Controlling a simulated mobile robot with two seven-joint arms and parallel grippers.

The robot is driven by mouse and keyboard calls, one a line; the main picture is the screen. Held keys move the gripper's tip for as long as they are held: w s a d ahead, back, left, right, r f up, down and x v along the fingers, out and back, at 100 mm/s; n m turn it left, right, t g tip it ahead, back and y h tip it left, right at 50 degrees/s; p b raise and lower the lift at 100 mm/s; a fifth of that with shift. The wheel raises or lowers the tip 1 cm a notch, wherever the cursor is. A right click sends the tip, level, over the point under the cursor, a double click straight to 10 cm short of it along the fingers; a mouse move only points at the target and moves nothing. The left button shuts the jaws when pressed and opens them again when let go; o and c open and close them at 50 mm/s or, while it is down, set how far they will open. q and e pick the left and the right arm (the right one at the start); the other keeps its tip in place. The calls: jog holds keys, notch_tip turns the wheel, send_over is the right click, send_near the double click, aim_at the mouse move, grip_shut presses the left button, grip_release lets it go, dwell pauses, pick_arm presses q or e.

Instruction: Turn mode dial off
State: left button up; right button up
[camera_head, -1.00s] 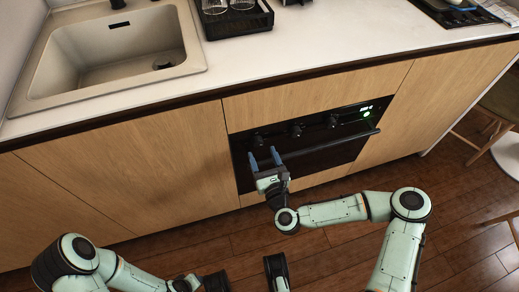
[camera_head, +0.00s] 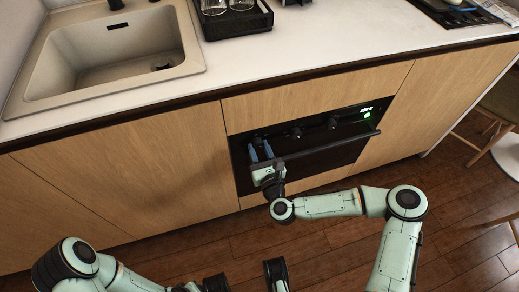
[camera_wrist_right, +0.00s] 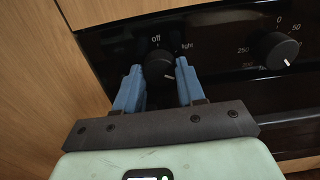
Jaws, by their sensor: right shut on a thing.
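The mode dial (camera_wrist_right: 158,64) is a black round knob at the left end of the oven's black panel, with "off" printed above it and "light" to its right. Its pale pointer mark faces down and to the right, away from "off". My right gripper (camera_wrist_right: 158,80) has its blue fingers on either side of the dial and is shut on it. In the head view the right gripper (camera_head: 260,147) is at the left end of the panel and partly covers the dial.
Beside it on the panel is a temperature knob (camera_wrist_right: 277,50) with numbers around it. In the head view a bar handle (camera_head: 330,143) crosses the oven front close to my right gripper. Wooden cabinet fronts (camera_head: 130,180) flank the oven. The counter (camera_head: 310,50) is above.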

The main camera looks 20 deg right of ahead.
pick_arm(q)
jog(key=w+r+t+p, duration=0.2)
jog(key=w+r+p, duration=0.1)
jog(key=w+r, duration=0.25)
pick_arm(e)
jog(key=n, duration=0.4)
jog(key=shift+r, duration=0.1)
jog(key=shift+n+p, duration=0.45)
jog(key=shift+n, duration=0.55)
jog(key=n+p, duration=0.1)
jog(key=n, duration=0.3)
jog(key=shift+n+p, duration=0.3)
jog(key=n, duration=0.2)
jog(key=shift+n+p, duration=0.3)
jog(key=shift+p, duration=0.05)
jog(key=n, duration=0.2)
jog(key=shift+n, duration=0.4)
jog(key=n, duration=0.3)
jog(key=shift+d+n, duration=0.1)
jog(key=shift+n, duration=0.2)
pick_arm(q)
jog(key=s+d+r+g+h, duration=0.1)
jog(key=s+d+r, duration=0.2)
jog(key=s, duration=0.2)
jog(key=shift+s+d+r+m+g, duration=0.15)
jog(key=shift+s+d+m+g, duration=0.15)
jog(key=shift+s+d+g, duration=0.1)
pick_arm(e)
jog(key=shift+n, duration=2.1)
